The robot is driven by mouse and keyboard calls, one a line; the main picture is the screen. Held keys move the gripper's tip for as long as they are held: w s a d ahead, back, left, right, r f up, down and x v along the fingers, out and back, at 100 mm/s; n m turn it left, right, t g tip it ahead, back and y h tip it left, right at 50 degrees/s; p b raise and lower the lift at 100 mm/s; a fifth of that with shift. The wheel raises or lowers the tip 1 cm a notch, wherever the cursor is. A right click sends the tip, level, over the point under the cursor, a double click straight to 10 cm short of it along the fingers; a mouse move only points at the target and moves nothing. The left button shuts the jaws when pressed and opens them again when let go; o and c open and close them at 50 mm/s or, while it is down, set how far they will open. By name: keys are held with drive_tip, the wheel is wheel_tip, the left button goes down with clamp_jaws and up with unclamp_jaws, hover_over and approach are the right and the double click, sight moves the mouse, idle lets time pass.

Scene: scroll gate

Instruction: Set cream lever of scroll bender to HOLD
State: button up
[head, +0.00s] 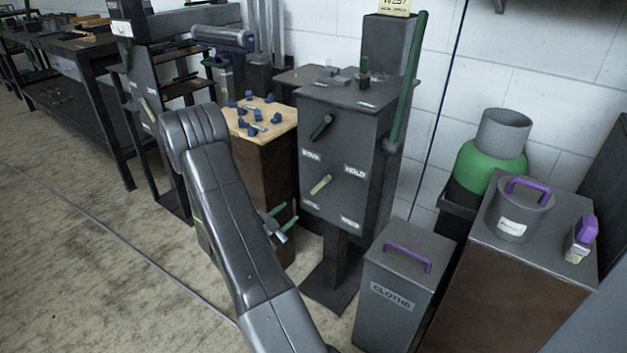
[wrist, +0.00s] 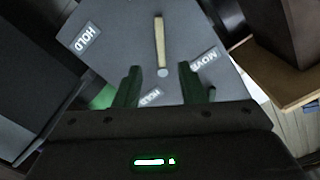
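A dark box-shaped machine on a post (head: 335,205) stands at centre in the head view. A cream lever (head: 320,184) is on its front face, below a green lever (head: 322,127). A MOVE label (head: 312,155) is at left and a HOLD label (head: 355,171) at right. My gripper (head: 280,220) is low at the machine's left. Its green fingers (wrist: 162,85) are apart with nothing between them, below the lever's pivot end.
A wooden-topped stand (head: 262,118) with blue pieces is left of the machine. A lidded bin (head: 400,285) and a brown cabinet (head: 515,300) are at right. A second machine with a cream lever (head: 148,110) is at left. Floor at left is open.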

sight(316, 189)
drive_tip(key=b+x, duration=0.2)
drive_tip(key=x, duration=1.1)
drive_tip(key=shift+w+d+b, duration=0.25)
drive_tip(key=shift+b, duration=0.1)
clamp_jaws()
